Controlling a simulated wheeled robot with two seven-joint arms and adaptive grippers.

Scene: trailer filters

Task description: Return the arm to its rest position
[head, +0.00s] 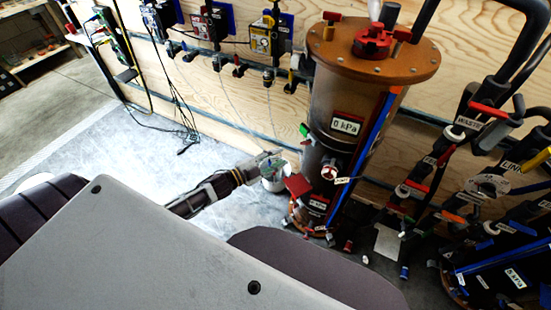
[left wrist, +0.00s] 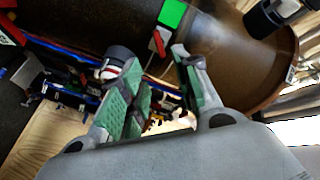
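My left arm (head: 215,190) reaches in from the left in the head view. Its gripper (head: 272,165), with green pads, is beside the lower part of the brown filter vessel (head: 335,112). In the left wrist view the two green-padded fingers of the gripper (left wrist: 156,65) stand apart with nothing held between them. The vessel's brown wall (left wrist: 225,40) fills the upper part of that view, beyond the fingers. A red handle (left wrist: 158,43) and a green tag (left wrist: 172,13) show past the fingertips. My right gripper is in neither view.
A plywood wall (head: 235,100) with gauges and small valves runs behind. Dark pipes with red and blue handles crowd the right side, including a pipe labelled WASTE (head: 470,122). The pale floor (head: 110,150) to the left of the vessel is mostly clear, with loose cables near the wall.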

